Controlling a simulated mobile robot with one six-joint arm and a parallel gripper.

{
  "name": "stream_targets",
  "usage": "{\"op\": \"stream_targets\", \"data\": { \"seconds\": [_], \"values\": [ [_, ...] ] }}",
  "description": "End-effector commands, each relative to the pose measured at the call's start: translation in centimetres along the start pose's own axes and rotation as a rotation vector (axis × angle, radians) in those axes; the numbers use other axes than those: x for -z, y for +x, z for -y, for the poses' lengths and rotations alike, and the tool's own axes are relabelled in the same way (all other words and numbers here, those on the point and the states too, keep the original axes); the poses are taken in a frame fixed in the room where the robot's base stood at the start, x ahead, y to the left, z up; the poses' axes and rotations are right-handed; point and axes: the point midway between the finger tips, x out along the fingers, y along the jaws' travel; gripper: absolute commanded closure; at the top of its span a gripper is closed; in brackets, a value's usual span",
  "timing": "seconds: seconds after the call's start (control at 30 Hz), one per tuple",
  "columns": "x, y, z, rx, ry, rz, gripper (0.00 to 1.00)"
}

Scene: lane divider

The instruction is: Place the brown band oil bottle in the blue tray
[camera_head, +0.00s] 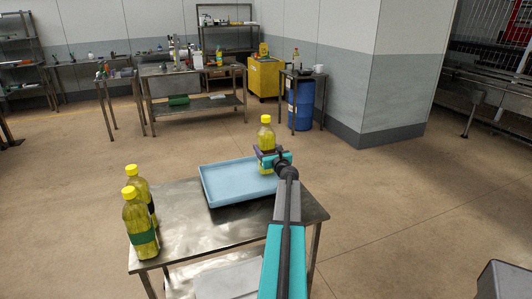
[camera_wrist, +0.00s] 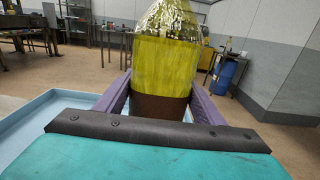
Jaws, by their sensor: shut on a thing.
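The brown band oil bottle (camera_head: 265,133) has yellow-green oil and a yellow cap. In the wrist view its brown band (camera_wrist: 160,106) shows low on the bottle, between the two fingers. My gripper (camera_head: 268,155) is shut on this bottle and holds it upright at the right end of the blue tray (camera_head: 213,187). The tray lies on the metal table, and its pale blue rim also shows in the wrist view (camera_wrist: 25,118). I cannot tell whether the bottle's base touches the tray; my gripper hides it.
Two more oil bottles stand at the table's left edge: one with a green band (camera_head: 141,222) in front, one with a dark band (camera_head: 139,186) behind it. Bare metal tabletop (camera_head: 200,236) lies in front of the tray. The tray's left part is empty.

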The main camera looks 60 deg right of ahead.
Motion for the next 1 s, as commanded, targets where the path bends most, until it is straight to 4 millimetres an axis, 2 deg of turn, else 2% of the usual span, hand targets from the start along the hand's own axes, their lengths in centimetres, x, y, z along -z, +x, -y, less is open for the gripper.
{"op": "stream_targets", "data": {
  "seconds": [0.23, 0.7, 0.73, 0.8, 0.83, 1.0],
  "values": [
    [1.8, 0.0, -0.1, -0.001, 0.002, 0.003, 0.88],
    [2.2, 0.0, -0.1, -0.002, 0.001, 0.003, 0.88],
    [2.4, 0.0, -0.1, -0.001, 0.0, 0.001, 0.33],
    [2.3, 0.0, -0.1, -0.001, 0.0, 0.001, 0.21],
    [2.3, 0.0, -0.1, -0.001, 0.0, 0.001, 0.19],
    [2.3, 0.0, -0.1, -0.002, 0.0, 0.001, 0.19]
  ]
}}
